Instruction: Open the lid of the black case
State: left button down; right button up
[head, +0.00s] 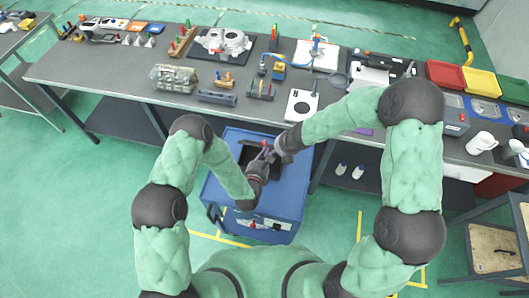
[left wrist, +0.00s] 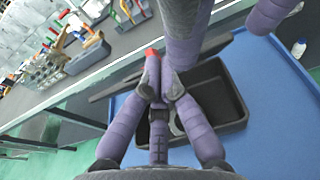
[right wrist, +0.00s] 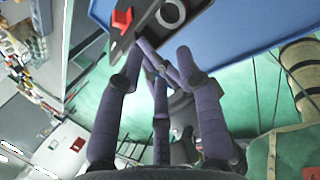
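The black case (head: 246,156) lies on top of the blue cart (head: 228,178). In the left wrist view its hollow inside (left wrist: 222,100) shows, and a thin dark panel that looks like its raised lid (left wrist: 112,91) stands along its far-left side. The right wrist view shows a dark edge of the case with a red piece (right wrist: 122,18) on it. My left gripper (left wrist: 163,78) is over the case, its fingertips close together beside a small red part; whether it holds this is unclear. My right gripper (right wrist: 160,58) is beside it, fingers apart, with no object visibly held.
The long grey workbench (head: 130,75) behind the cart carries castings, tools and trays, including a red bin (head: 445,74) and a yellow bin (head: 481,83). A stool (head: 493,248) stands at the right. Green floor on the left is clear.

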pick_arm(q)
jog(key=shift+w+r, duration=0.1)
jog(key=shift+r, duration=0.05)
pick_arm(e)
jog(key=s+f+m+g, duration=0.1)
jog(key=s+f+m, duration=0.3)
jog(key=s+m, duration=0.3)
jog(key=s+f+m+g, duration=0.1)
jog(key=s+f+m, duration=0.3)
jog(key=s+m, duration=0.4)
jog(key=s+f+m+g+y, duration=0.1)
jog(key=s+f+m, duration=0.3)
jog(key=m, duration=1.2)
jog(key=s, duration=0.3)
jog(key=shift+s+d+f+g, duration=0.2)
jog(key=shift+d+f+g, duration=0.1)
jog(key=shift+f, duration=0.1)
